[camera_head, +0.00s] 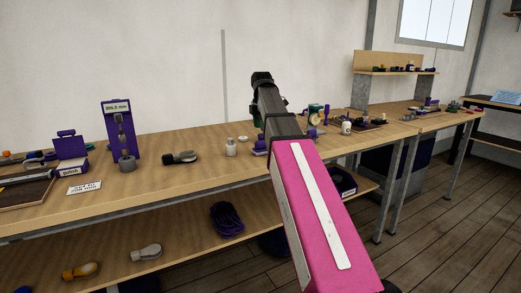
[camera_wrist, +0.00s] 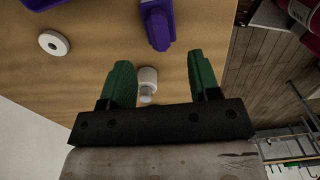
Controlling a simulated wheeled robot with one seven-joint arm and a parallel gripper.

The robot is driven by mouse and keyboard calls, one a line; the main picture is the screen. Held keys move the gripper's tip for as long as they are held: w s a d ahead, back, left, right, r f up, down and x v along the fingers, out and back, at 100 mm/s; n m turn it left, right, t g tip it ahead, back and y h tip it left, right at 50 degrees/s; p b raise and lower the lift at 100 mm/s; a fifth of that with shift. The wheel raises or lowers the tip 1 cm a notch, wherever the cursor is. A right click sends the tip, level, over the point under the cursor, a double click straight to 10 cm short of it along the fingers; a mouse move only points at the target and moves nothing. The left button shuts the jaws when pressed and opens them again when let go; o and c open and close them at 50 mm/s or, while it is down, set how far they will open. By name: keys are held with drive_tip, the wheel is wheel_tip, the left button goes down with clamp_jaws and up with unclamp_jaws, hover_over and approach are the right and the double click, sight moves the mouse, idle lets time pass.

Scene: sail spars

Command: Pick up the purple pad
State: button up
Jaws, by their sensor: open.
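A small purple object (camera_head: 260,149), which may be the pad, lies on the workbench beside my arm. It also shows in the wrist view (camera_wrist: 157,24), ahead of and between my fingers. A larger purple thing (camera_wrist: 42,4) is cut off at the top left there. I cannot tell for sure which is the pad. My gripper (camera_wrist: 160,70) is open, its two green fingers spread and apart from the purple objects. A small white bottle (camera_wrist: 148,84) shows between the fingers; I cannot tell its depth. My arm hides part of the bench in the head view.
A white ring (camera_wrist: 54,44) lies near the bottle (camera_head: 231,148). A purple gauge stand (camera_head: 117,130), a purple box (camera_head: 70,152) and a dark-handled tool (camera_head: 180,158) stand or lie to the left. Purple rope (camera_head: 227,220) lies on the lower shelf. Bare bench top (camera_head: 150,184) runs along the front.

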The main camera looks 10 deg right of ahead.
sight(261, 141)
drive_tip(key=shift+a+f, duration=0.15)
drive_tip(key=shift+f, duration=3.8)
drive_tip(key=c, duration=1)
